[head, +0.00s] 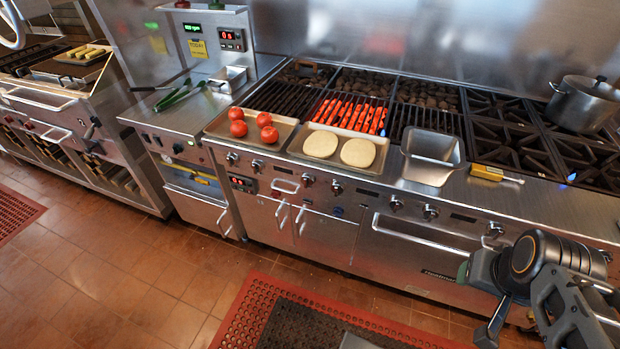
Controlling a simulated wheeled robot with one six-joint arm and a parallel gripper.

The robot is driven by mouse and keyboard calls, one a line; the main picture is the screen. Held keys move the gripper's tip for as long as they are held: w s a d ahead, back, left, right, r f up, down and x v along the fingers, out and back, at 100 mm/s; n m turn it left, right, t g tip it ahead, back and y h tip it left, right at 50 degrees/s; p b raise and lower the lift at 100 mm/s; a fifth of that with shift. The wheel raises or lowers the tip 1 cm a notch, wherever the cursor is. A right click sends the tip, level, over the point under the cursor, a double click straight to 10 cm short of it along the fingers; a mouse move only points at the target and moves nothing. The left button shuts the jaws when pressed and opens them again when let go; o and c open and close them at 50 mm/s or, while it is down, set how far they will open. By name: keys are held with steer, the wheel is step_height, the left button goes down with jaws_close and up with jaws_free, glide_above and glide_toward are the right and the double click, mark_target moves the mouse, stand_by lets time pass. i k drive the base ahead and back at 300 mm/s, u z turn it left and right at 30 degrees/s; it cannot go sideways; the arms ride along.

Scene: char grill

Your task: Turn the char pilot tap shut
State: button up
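The char grill (350,95) stands along the back wall, with a glowing red bed of coals in its middle section. My gripper (485,310) is at the lower right, in front of the range and well to the right of the char's knobs. It touches none of them, and its fingers are too unclear to tell open from shut.
A tray with tomatoes (222,128), a tray with two round breads (296,148), a steel pan (405,165) and a yellow-handled brush (487,172) line the front ledge. Door handles (282,216) stick out below. A red mat (250,300) lies on the open floor.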

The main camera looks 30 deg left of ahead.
mark_target(275, 194)
steer(key=u, duration=1.5)
steer(key=k, duration=0.5)
steer(key=u, duration=0.7)
steer(key=i, duration=1)
steer(key=z, duration=0.4)
